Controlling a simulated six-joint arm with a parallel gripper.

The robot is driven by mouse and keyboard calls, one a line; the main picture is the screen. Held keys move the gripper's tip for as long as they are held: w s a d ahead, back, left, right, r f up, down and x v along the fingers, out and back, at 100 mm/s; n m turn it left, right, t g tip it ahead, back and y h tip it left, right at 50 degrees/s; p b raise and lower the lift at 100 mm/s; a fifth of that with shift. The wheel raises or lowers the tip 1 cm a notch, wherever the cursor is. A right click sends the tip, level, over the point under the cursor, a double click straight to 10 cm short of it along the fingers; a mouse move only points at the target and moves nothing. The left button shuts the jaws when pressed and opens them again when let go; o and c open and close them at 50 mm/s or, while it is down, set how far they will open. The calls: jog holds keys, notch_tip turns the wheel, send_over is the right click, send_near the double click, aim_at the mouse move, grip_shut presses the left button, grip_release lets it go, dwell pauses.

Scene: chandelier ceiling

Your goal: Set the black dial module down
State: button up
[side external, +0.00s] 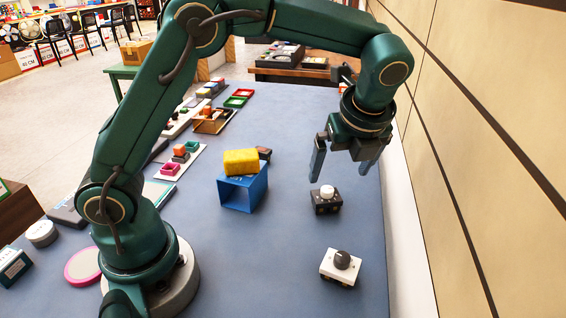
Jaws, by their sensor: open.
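The black dial module (325,205) is a small dark block with a white knob on top. It stands upright on the blue-grey table (290,270), right of the middle. My gripper (340,176) is above and slightly behind it, pointing down, with its two blue-grey fingers spread apart. Nothing shows between the fingers, and they appear clear of the module. A white module with a dark dial (341,267) stands on the table nearer the camera.
A blue open box (243,193) with a yellow block (241,161) on top stands left of the module. A small dark block (265,154) is beside it. Small coloured trays and blocks line the table's left side. A panelled wall (490,130) rises close on the right.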

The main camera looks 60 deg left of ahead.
jog(key=s+a+r+n+t+h, duration=0.1)
jog(key=s+r+n+t+h, duration=0.1)
jog(key=s+n, duration=0.6)
jog(key=s+r+n+t+h, duration=0.1)
jog(key=s+n+h, duration=0.1)
jog(key=s+n, duration=0.7)
jog(key=n, duration=0.5)
jog(key=shift+a+r+t, duration=0.35)
jog(key=shift+a+t, duration=0.05)
